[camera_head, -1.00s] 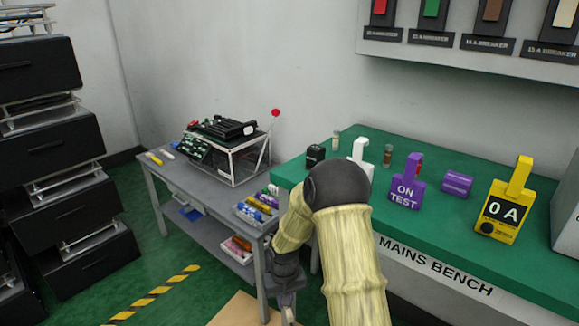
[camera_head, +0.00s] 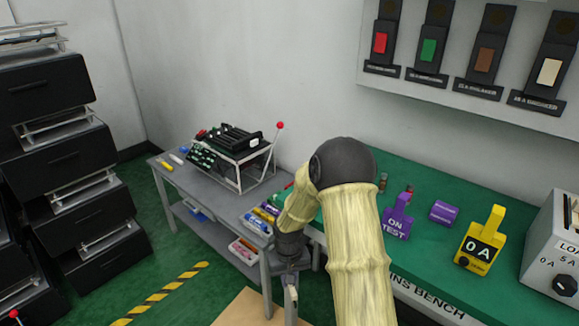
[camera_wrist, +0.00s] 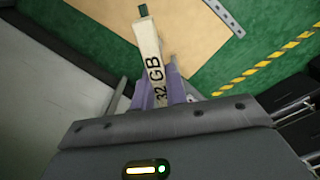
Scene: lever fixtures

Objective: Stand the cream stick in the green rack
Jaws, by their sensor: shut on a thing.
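The cream stick (camera_wrist: 150,55) is marked "32 GB" and has a dark green tip. In the wrist view it stands out beyond my gripper (camera_wrist: 158,88), which is shut on its lower part. In the head view my gripper (camera_head: 290,278) is low at the front, by the grey table's near end, with a pale bit of the stick (camera_head: 291,297) showing. I cannot tell for sure which thing is the green rack; a tilted green board with dark slots (camera_head: 202,157) lies against a wire frame on the grey table, well away from my gripper.
The grey table (camera_head: 210,185) also bears coloured sticks (camera_head: 165,166) and a tray of coloured cylinders (camera_head: 262,215). Black drawers (camera_head: 65,170) stand at left.

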